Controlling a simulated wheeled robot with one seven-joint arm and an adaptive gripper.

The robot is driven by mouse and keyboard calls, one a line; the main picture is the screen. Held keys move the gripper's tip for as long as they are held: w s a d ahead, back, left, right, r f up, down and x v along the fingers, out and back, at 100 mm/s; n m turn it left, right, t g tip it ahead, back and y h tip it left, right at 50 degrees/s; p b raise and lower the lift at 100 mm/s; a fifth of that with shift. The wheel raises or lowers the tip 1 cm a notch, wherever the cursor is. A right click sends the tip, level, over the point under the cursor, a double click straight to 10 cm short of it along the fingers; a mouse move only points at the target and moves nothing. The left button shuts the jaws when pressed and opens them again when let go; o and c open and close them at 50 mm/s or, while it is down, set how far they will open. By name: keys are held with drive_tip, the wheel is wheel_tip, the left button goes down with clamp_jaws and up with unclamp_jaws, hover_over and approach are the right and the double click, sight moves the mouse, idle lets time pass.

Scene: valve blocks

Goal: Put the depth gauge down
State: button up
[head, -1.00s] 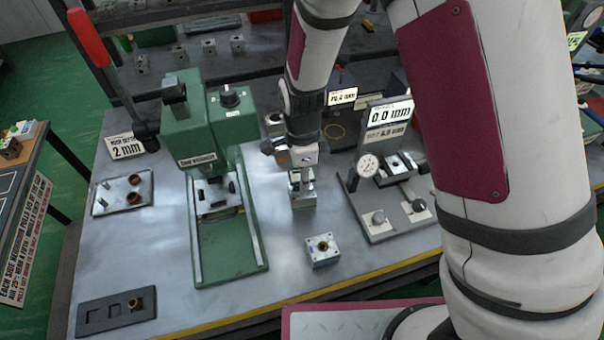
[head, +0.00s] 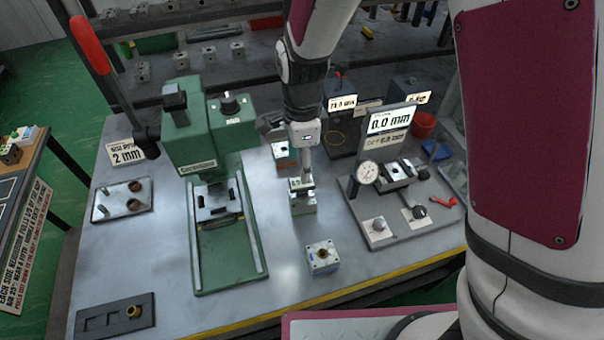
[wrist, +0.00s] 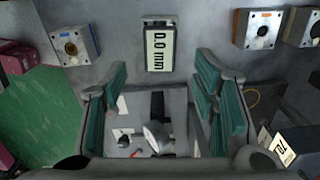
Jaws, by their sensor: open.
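The depth gauge (head: 303,200) stands upright on the grey bench top, in the middle of the head view. Its small display faces up. In the wrist view the depth gauge (wrist: 158,50) shows a white 0.0 mm display in a dark frame, beyond the fingertips. My gripper (head: 306,172) is just above it in the head view, pointing down. In the wrist view my gripper (wrist: 162,85) has its two green-padded fingers spread wide, with nothing held between them. The gauge's lower part is hidden in the wrist view.
A metal block with a brass bore (head: 322,256) sits in front of the gauge. A green press (head: 205,140) stands left, and a dial-indicator station (head: 375,215) right. Another block (head: 284,155) is behind. Bare bench lies between the gauge and the front block.

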drive_tip(key=s+d+r+n+t+y, duration=0.1)
drive_tip(key=s+d+r+n, duration=0.3)
drive_tip(key=r, duration=0.5)
drive_tip(key=s+d+r+n+t, duration=0.1)
drive_tip(key=s+d+r+n, duration=0.1)
drive_tip(key=d+r+n, duration=0.5)
drive_tip(key=s+d+r+n+t, duration=0.1)
drive_tip(key=s+d+r+n, duration=0.1)
drive_tip(key=s, duration=0.4)
drive_tip(key=s+d+r+n+t+h, duration=0.1)
drive_tip(key=s+d+r+n+t, duration=0.1)
drive_tip(key=s+d+r, duration=0.3)
drive_tip(key=shift+s+d+r+n, duration=0.15)
drive_tip(key=shift+s+r+n, duration=0.25)
drive_tip(key=shift+n, duration=0.1)
idle(1.3)
